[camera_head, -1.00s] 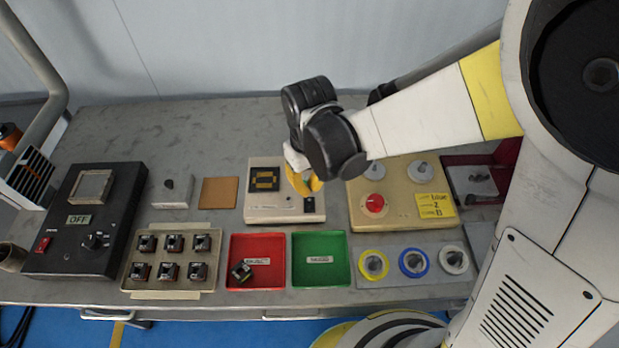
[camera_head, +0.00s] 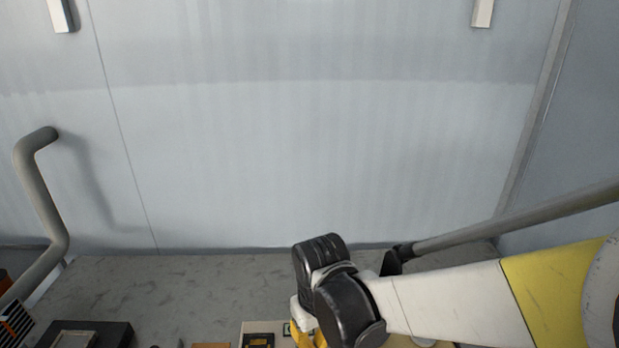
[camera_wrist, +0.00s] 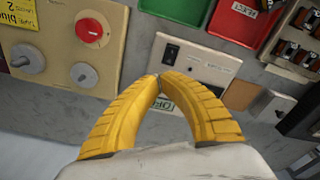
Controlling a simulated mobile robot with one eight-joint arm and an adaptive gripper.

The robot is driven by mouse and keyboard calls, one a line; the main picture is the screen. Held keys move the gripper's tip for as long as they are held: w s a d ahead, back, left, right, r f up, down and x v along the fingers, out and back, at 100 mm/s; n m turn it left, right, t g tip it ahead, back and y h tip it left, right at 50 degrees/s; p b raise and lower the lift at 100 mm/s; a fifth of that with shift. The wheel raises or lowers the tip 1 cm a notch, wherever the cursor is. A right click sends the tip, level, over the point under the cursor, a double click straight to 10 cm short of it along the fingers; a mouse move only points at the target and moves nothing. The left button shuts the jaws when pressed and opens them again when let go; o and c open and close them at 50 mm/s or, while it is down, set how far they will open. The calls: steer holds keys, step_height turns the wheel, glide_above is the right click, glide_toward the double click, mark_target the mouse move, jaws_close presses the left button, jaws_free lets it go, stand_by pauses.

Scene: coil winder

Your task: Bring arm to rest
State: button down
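My gripper (camera_wrist: 160,80) is in the middle of the wrist view, its two yellow fingers meeting at the tips with nothing visible between them. It hangs over the bench near a cream device (camera_wrist: 188,62) with a black switch and a green-lettered label. In the head view my gripper (camera_head: 312,338) shows only in part at the bottom edge, below the black wrist joints. My arm reaches in from the lower right.
The wrist view shows a beige panel (camera_wrist: 118,58) with a red knob, red (camera_wrist: 238,18) and green (camera_wrist: 185,8) trays, and a rack of several dark parts. The head view is mostly bare wall (camera_head: 300,150), with a grey pipe (camera_head: 40,200) at left.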

steer(key=s+d+r+m+t, duration=0.3)
steer(key=d+r, duration=0.3)
steer(key=d, duration=0.3)
steer(key=s+d+r+m+t, duration=0.3)
steer(key=d+r, duration=0.4)
steer(key=d, duration=0.2)
steer(key=shift+d+f, duration=0.1)
